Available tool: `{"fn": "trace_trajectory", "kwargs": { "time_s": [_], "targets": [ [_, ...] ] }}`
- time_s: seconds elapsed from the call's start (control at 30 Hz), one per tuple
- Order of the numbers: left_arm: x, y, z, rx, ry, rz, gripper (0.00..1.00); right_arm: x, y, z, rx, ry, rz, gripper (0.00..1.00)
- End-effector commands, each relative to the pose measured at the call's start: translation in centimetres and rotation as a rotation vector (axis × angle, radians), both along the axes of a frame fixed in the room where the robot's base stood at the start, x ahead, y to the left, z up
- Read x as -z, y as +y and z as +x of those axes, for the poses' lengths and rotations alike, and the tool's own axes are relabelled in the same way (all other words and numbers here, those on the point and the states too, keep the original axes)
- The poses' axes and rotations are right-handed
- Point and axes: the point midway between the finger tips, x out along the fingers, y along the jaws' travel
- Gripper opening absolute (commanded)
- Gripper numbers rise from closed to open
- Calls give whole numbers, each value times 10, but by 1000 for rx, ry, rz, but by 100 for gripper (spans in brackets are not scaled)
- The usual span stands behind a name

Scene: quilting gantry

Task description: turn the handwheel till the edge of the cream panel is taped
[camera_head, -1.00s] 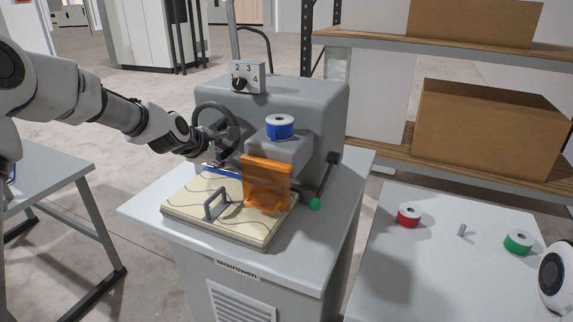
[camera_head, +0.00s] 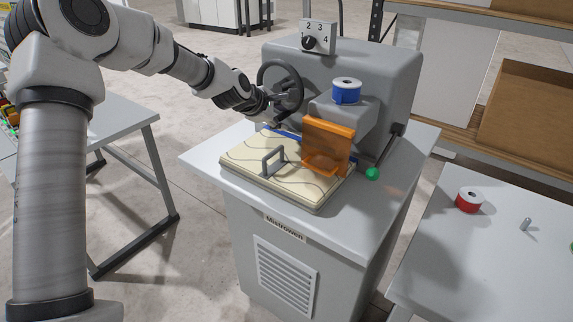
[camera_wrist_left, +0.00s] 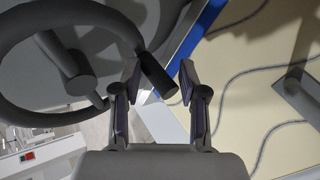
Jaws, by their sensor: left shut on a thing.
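The dark handwheel (camera_head: 261,78) stands on the left of the grey machine (camera_head: 385,75). It fills the upper left of the left wrist view (camera_wrist_left: 25,118). My left gripper (camera_head: 276,108) is at the wheel's lower part, shut on the handwheel's handle (camera_wrist_left: 157,74), which shows between its fingers. The cream panel (camera_head: 247,158), with wavy lines and a grey bracket handle (camera_head: 272,160), lies flat on the machine's table. A blue strip (camera_head: 281,133) runs along its far edge. The orange guard (camera_head: 328,135) hides the right part of that edge. My right gripper is out of view.
A blue tape roll (camera_head: 347,92) sits on the machine head. A dial (camera_head: 309,43) marked 1 to 4 is on top. A lever with a green knob (camera_head: 372,174) is at the right. A red roll (camera_head: 469,200) and a small peg (camera_head: 525,224) stand on the right table.

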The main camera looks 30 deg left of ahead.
Motion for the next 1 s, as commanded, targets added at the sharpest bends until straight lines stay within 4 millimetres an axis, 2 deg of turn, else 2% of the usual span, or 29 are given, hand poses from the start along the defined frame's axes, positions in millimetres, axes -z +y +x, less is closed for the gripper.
{"fn": "trace_trajectory", "kwargs": {
  "time_s": [0.17,0.43,0.67,1.0],
  "targets": [
    [5,14,3,-5,-7,2,0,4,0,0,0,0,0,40],
    [6,15,2,-3,-4,1,0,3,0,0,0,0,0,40],
    [10,32,3,-4,-3,0,0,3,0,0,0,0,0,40],
    [12,36,3,-1,3,-2,0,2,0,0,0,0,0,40]
  ]
}}
